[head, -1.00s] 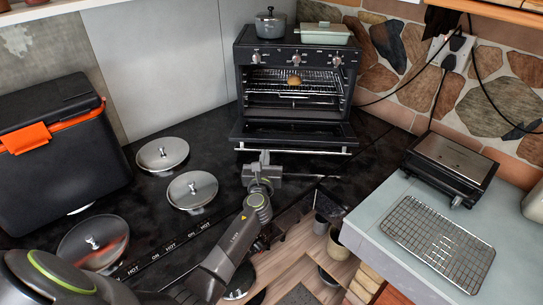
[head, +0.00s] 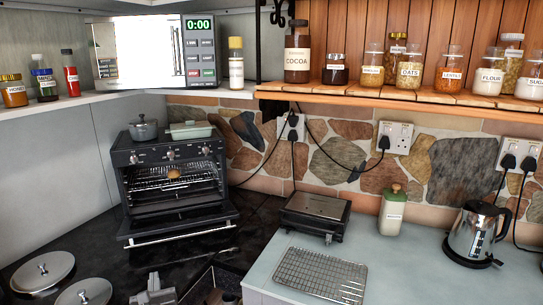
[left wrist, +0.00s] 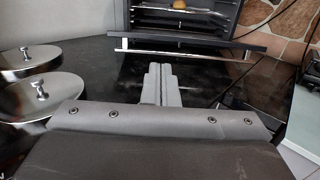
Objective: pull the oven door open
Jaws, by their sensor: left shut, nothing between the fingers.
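The black oven (head: 172,170) stands in the counter corner. Its door (head: 178,222) is folded down and open, with the silvery handle bar (head: 182,236) along its front edge. The lit inside, wire racks and a small brown bun (head: 174,173) show. The door (left wrist: 190,37) also shows in the left wrist view. My left gripper (head: 153,281) is in front of the door, apart from the handle. In the left wrist view its two fingers (left wrist: 160,72) are together with nothing between them, pointing at the oven. My right gripper is not in view.
A grey pot (head: 143,129) and a pale green dish (head: 191,131) sit on the oven. Round metal lids (head: 43,271) lie at the lower left. A black grill (head: 315,214), wire rack (head: 320,275) and kettle (head: 474,235) occupy the right counter. Jars line the shelf.

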